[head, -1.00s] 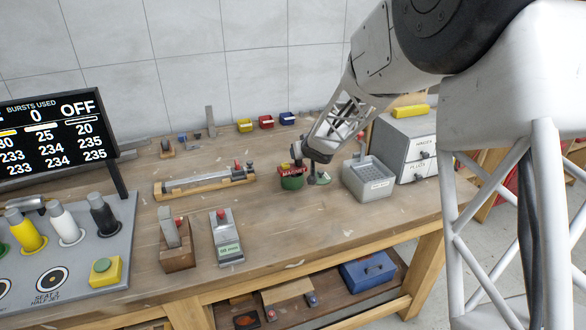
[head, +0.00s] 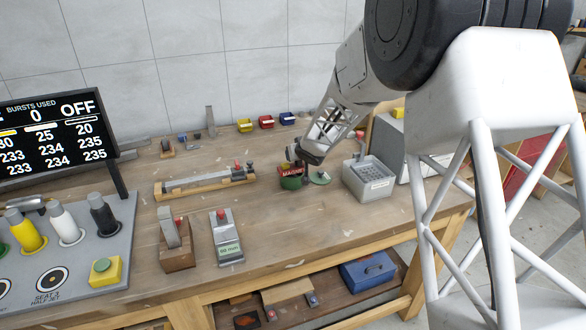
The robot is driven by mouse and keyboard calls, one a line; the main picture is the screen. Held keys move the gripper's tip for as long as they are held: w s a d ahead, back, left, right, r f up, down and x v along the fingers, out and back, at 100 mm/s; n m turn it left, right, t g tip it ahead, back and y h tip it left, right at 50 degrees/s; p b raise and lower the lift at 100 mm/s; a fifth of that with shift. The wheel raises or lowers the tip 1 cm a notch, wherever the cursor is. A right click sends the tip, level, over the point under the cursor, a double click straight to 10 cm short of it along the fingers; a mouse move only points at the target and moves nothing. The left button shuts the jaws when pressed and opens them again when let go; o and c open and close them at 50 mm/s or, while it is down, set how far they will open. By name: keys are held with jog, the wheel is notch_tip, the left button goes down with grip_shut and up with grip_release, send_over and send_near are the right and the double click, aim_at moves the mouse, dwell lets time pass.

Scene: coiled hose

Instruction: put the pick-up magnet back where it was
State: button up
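A small round green holder with a red label reading MAGNET (head: 291,171) stands on the workbench, right of centre. My gripper (head: 299,166) is low at this holder, at its back and right side. The fingers are dark and small here, and I cannot tell whether they are open or shut. I cannot make out the pick-up magnet itself; the gripper and the holder's label may hide it. A flat green disc (head: 320,178) with a small upright piece lies on the bench just right of the holder.
A grey perforated box (head: 369,182) stands close to the right of the disc. A wooden rail fixture (head: 205,181) lies to the left. Small coloured bins (head: 266,122) line the back wall. The bench front between the holder and the gauge block (head: 226,238) is clear.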

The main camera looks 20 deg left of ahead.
dwell(0.5)
grip_shut()
